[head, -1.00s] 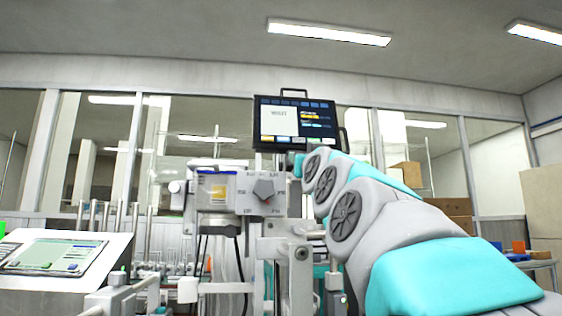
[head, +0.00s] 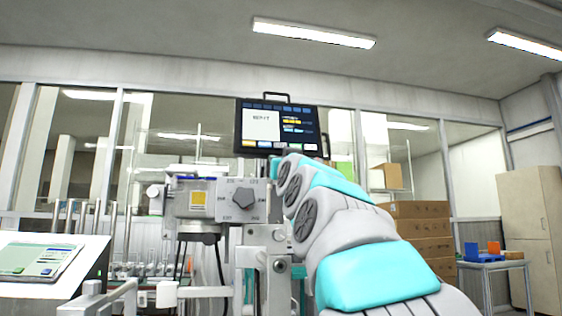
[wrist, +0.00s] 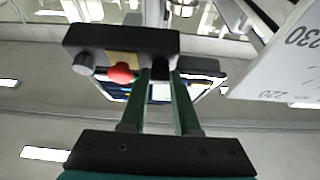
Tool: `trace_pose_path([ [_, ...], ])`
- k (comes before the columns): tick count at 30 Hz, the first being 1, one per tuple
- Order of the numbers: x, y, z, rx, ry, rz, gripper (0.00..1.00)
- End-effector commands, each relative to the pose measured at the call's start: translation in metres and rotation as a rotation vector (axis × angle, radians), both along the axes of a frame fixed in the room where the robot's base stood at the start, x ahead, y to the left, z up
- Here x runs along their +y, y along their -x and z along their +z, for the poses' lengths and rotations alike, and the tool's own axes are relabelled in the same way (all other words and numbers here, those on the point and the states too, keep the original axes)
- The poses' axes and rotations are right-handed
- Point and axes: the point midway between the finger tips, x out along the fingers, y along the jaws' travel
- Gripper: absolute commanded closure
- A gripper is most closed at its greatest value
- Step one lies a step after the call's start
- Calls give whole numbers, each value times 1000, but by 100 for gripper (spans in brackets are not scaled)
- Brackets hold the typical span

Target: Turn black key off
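In the wrist view a black control box (wrist: 100,37) spans the upper middle. It bears a grey knob (wrist: 83,64), a red button (wrist: 121,73) and a small black key (wrist: 160,68). My gripper (wrist: 161,76) reaches up to the box with its two green fingers apart. The fingertips lie on either side of the black key; I cannot tell whether they touch it. The key's turn position is too small to read. In the head view my arm shows at the right, while my gripper and the control box are hidden or not distinguishable.
A grey dial (head: 243,197) on a numbered panel stands left of my arm. A monitor (head: 276,127) is above it. A tilted touch screen (head: 35,262) is at the left, cardboard boxes (head: 420,225) at the right. The white numbered panel (wrist: 285,65) is close right of my gripper.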

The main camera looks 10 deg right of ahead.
Motion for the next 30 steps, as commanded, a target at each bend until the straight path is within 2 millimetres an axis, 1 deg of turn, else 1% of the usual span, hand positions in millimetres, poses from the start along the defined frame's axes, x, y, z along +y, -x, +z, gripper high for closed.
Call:
trace_pose_path([
  [1,0,0,0,0,0,0,84],
  [5,0,0,0,0,0,0,99],
  [6,0,0,0,1,0,0,100],
  [20,2,0,0,-1,11,5,100],
  [30,4,-2,-3,-1,85,30,100],
])
